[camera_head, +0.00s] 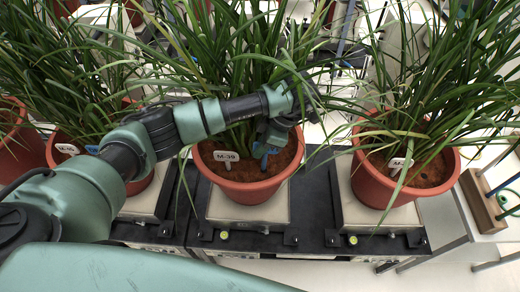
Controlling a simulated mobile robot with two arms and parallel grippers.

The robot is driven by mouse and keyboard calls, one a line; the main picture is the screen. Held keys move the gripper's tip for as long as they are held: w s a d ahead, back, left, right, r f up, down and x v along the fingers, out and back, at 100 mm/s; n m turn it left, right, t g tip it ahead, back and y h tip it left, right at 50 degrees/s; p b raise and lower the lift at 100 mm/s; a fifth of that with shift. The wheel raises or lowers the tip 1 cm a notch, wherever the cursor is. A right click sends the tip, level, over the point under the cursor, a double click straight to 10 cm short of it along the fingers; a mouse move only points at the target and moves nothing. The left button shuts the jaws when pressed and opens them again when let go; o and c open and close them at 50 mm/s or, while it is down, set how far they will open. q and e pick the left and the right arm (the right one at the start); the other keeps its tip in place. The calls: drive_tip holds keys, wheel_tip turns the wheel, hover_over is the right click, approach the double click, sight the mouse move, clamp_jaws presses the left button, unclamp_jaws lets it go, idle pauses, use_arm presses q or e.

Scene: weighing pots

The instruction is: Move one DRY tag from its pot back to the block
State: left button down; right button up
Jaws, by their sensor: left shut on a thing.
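Any writing on the tag is too small to read. Another blue tag (92,149) shows in the left pot (135,181). A wooden block (481,203) stands at the right edge, with thin blue and green pieces at it. My right gripper is not in view.
A right pot (377,189) also holds a leafy plant and a white label (400,163). The pots stand on pale scale plates (375,218) on a dark bench (313,225). Long leaves (250,65) hang around my left arm and partly hide the gripper.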

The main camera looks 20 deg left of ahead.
sight(259, 143)
use_arm(q)
drive_tip(key=shift+r+p, duration=0.85)
drive_tip(key=shift+r, duration=0.9)
